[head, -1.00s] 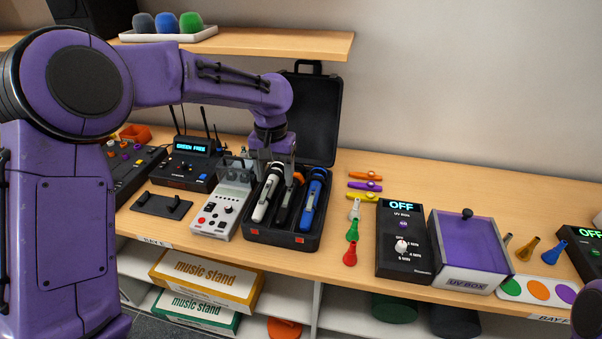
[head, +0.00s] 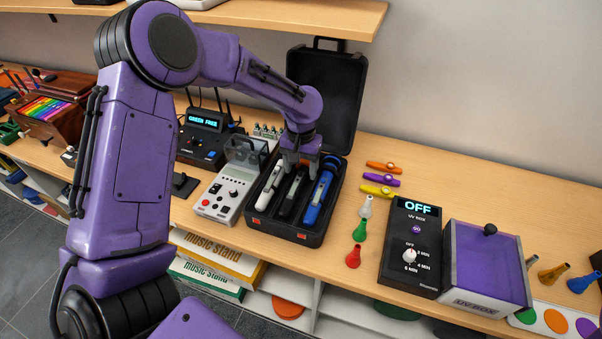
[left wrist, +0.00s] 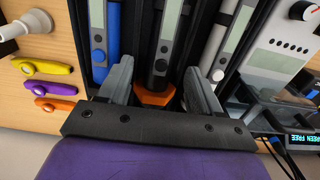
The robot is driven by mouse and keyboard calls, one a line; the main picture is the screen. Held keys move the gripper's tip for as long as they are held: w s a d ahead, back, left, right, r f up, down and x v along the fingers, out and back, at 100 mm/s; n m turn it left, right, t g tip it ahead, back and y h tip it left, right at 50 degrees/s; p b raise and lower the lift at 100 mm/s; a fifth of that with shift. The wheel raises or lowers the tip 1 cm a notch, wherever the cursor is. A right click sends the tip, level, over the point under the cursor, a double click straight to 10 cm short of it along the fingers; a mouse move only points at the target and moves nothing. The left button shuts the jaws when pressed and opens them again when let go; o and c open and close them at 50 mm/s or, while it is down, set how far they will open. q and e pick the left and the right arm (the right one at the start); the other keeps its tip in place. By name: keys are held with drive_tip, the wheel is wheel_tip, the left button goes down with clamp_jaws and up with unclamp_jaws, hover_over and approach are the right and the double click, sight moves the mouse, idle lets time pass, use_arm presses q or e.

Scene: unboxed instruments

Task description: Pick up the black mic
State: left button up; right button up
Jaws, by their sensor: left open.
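The black mic (head: 291,196) lies in the middle slot of an open black case (head: 257,228), between a white mic (head: 269,190) and a blue mic (head: 319,198). My left gripper (head: 299,168) is open over the mic's far, head end and hides that end in the head view. In the left wrist view, the black mic (left wrist: 165,42) with its orange collar (left wrist: 153,97) lies between the two spread fingers of the left gripper (left wrist: 159,70). I cannot tell whether either finger touches it. My right gripper is not in view.
The case's raised lid (head: 325,95) stands behind the gripper, under a shelf (head: 340,22). A grey device (head: 223,196) sits close on the left. Kazoos (head: 380,179) and small coloured pieces (head: 359,231) lie on the right, then a UV box (head: 484,262).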

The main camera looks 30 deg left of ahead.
use_arm(q)
drive_tip(key=shift+w+f, duration=0.2)
drive_tip(key=shift+f, duration=0.5)
drive_tip(key=shift+s+r, duration=0.1)
drive_tip(key=shift+s, duration=0.1)
drive_tip(key=shift+s+r, duration=0.15)
drive_tip(key=shift+s, duration=0.05)
drive_tip(key=shift+c, duration=0.9)
drive_tip(key=c, duration=0.5)
clamp_jaws()
drive_tip(key=shift+w, duration=0.1)
